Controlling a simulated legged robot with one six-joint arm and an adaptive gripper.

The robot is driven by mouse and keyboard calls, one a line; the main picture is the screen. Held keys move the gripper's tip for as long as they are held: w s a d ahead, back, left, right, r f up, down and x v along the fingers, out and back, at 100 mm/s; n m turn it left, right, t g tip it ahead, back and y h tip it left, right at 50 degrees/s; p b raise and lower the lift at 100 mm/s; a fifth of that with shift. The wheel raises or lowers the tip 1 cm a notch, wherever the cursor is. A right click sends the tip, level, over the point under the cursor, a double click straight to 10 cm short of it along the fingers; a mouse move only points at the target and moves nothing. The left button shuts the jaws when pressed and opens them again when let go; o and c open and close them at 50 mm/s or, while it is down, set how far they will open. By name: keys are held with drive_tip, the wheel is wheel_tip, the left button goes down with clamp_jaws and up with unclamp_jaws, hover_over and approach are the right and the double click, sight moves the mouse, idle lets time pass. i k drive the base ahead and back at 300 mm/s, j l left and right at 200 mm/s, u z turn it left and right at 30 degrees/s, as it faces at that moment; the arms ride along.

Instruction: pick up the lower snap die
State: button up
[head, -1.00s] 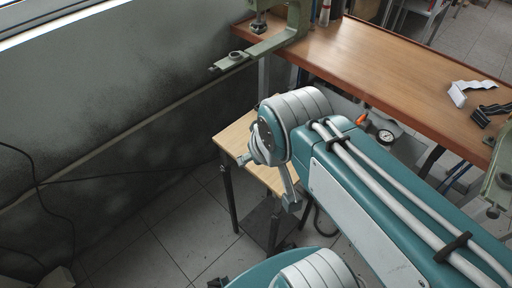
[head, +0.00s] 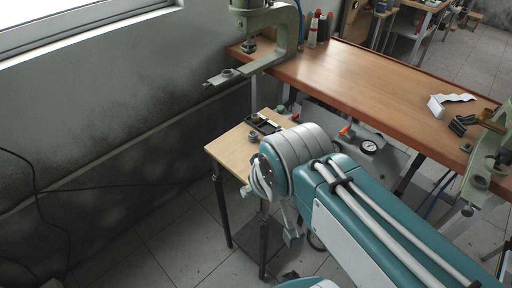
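No part is clearly recognisable as the lower snap die. A small dark round part (head: 253,136) sits on the small wooden table (head: 226,150), beside a black tray (head: 264,123). Another small round metal piece (head: 228,73) sits on the lower arm of the green press (head: 290,38) at the back left of the bench. My gripper (head: 291,236) is low, beyond my arm's bulky joint, beside the small table's front right side. Only a grey part of it shows; its fingertips and anything between them are hidden.
The long brown bench (head: 370,85) has much bare top. A white bracket (head: 450,101) and a black bracket (head: 461,125) lie at its right, near a second green press (head: 485,165). A gauge (head: 368,147) hangs below the bench edge. A grey wall (head: 90,120) bounds the left.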

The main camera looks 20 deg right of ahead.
sight(253, 135)
drive_tip(key=k+z, duration=0.2)
drive_tip(key=z, duration=0.25)
drive_tip(key=k+l+z, duration=0.1)
drive_tip(key=z, duration=0.35)
drive_tip(key=i+j+z, duration=0.1)
drive_tip(key=j+z, duration=0.9)
drive_tip(key=j, duration=1.4)
drive_tip(key=k+j, duration=0.1)
drive_tip(key=j, duration=1.3)
